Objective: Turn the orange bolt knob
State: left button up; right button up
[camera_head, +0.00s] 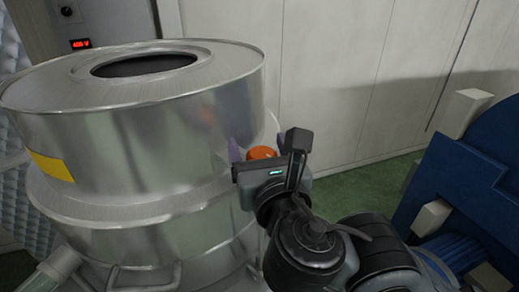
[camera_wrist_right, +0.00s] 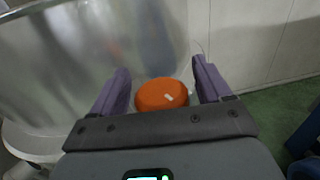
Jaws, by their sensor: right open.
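The orange bolt knob (camera_head: 262,153) is beside the right side of a large steel drum, mostly hidden behind my right gripper in the head view. In the right wrist view the knob (camera_wrist_right: 161,94) is round, with a small pale mark on its face. My right gripper (camera_head: 256,146) is open. Its two purple fingers (camera_wrist_right: 160,85) stand on either side of the knob, with a visible gap at each side in the wrist view. The lower part of the knob is hidden by the gripper body. My left gripper is not in view.
The steel drum (camera_head: 140,150) with an open round top fills the left. A grey panel with a red display (camera_head: 80,44) stands behind it. A pale wall (camera_head: 330,70) is at the back. Blue machinery (camera_head: 470,180) stands at the right, with green floor (camera_head: 350,187) between.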

jog(key=shift+w, duration=0.15)
jog(key=shift+c, duration=0.3)
jog(key=c, duration=0.9)
